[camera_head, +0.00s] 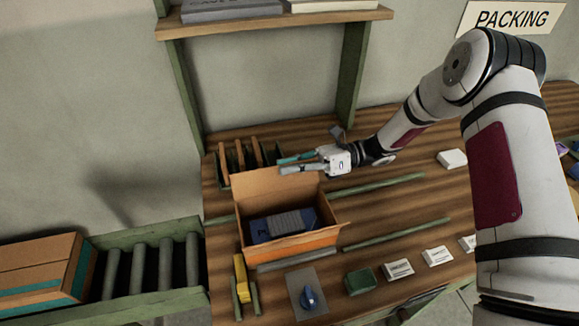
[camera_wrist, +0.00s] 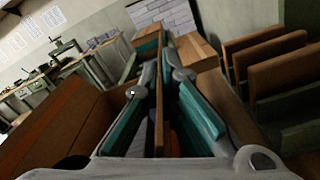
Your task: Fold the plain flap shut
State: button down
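An open brown cardboard box (camera_head: 290,246) stands on the wooden bench with a dark blue item (camera_head: 283,224) inside. Its plain back flap (camera_head: 272,193) stands up, and a smaller flap (camera_head: 327,209) leans outward at the right. My gripper (camera_head: 299,163) is at the top edge of the back flap, coming from the right. In the wrist view, a thin brown panel (camera_wrist: 159,95) runs between my two teal-padded fingers (camera_wrist: 167,85). The fingers are close to it on both sides; I cannot tell whether both press on it.
Brown panels in a green rack (camera_head: 238,158) stand close behind the box at the left. A yellow item (camera_head: 241,278), a blue-knobbed plate (camera_head: 308,294), a green block (camera_head: 360,281) and white cards (camera_head: 398,269) lie in front. A closed carton (camera_head: 40,272) sits by rollers at the left.

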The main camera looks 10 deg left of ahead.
jog(key=n, duration=0.1)
jog(key=s+n, duration=0.1)
jog(key=d+n, duration=0.1)
jog(key=n, duration=0.1)
jog(key=shift+s+r, duration=0.25)
jog(key=shift+s, duration=0.05)
jog(key=n, duration=0.1)
jog(key=s+n, duration=0.1)
jog(key=n, duration=0.1)
jog(key=shift+s+d+f+n, duration=0.1)
jog(key=shift+s+d+n, duration=0.2)
jog(key=shift+n, duration=0.1)
jog(key=n, duration=0.1)
jog(key=s+n, duration=0.1)
jog(key=f+n+p, duration=0.1)
jog(key=n, duration=0.1)
jog(key=shift+s+d, duration=0.25)
jog(key=shift+d, duration=0.15)
jog(key=shift+s+d+f+n, duration=0.1)
jog(key=shift+s+f+n, duration=0.15)
jog(key=shift+n, duration=0.55)
jog(key=shift+s+d+f+n, duration=0.1)
jog(key=shift+s+f+n, duration=0.1)
jog(key=shift+n, duration=0.6)
